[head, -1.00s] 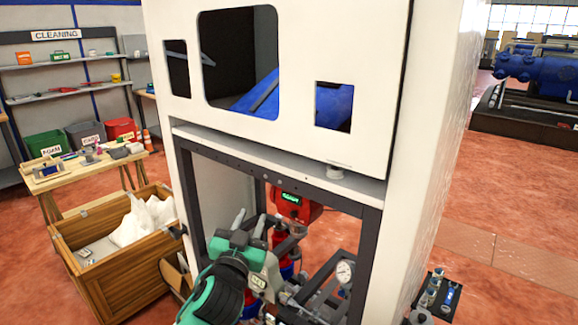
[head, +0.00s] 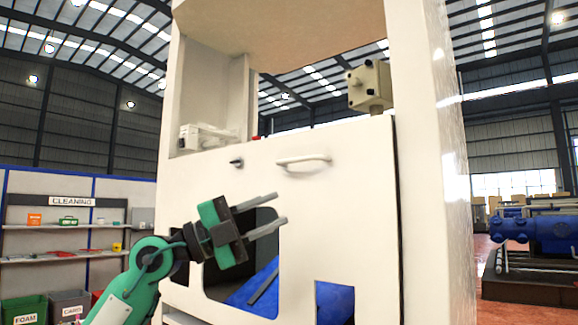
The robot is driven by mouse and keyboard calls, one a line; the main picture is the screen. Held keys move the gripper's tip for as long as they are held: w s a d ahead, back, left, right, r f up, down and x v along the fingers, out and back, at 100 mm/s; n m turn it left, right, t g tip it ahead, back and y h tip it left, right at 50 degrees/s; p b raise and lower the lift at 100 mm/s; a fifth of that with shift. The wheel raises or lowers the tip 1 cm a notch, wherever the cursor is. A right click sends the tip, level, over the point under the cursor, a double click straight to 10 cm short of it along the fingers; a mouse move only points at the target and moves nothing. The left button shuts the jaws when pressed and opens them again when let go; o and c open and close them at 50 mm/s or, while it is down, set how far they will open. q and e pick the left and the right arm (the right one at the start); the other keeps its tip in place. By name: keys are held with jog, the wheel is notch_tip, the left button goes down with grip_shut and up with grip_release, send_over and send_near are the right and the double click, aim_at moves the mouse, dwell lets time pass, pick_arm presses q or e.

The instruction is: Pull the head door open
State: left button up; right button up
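The head door (head: 340,180) is the white panel on the front of the white cabinet, with cut-out openings low in it. A pale bar handle (head: 303,161) sits near its top edge, and a small dark latch or knob (head: 236,162) is to the left of it. The door looks closed. My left gripper (head: 282,208) is in front of the door, below the handle and apart from it. Its two fingers are spread with nothing between them, pointing right. My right gripper is not in view.
The cabinet's right post (head: 425,150) stands beside the door. A beige box (head: 369,86) shows inside the open space above the door, with a white device (head: 205,137) at left. Cleaning shelves (head: 60,227) are at the far left and blue machinery (head: 535,232) at the far right.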

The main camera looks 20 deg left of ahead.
aim_at(293, 161)
pick_arm(q)
jog(key=s+a+r+n+t+y, duration=0.2)
jog(key=a+r+n+t+y, duration=0.1)
jog(key=a+r+y, duration=0.4)
jog(key=shift+h, duration=0.6)
jog(key=p+x, duration=0.1)
jog(key=x, duration=0.3)
jog(key=r+p+x, duration=0.1)
jog(key=p+x, duration=0.1)
jog(key=x, duration=0.2)
jog(key=p+x, duration=0.2)
jog(key=x, duration=0.2)
jog(key=shift+w+a+r, duration=0.25)
jog(key=shift+w+r, duration=0.05)
jog(key=shift+w+d+p, duration=0.3)
jog(key=shift+w+d, duration=0.05)
grip_shut()
jog(key=shift+f, duration=0.1)
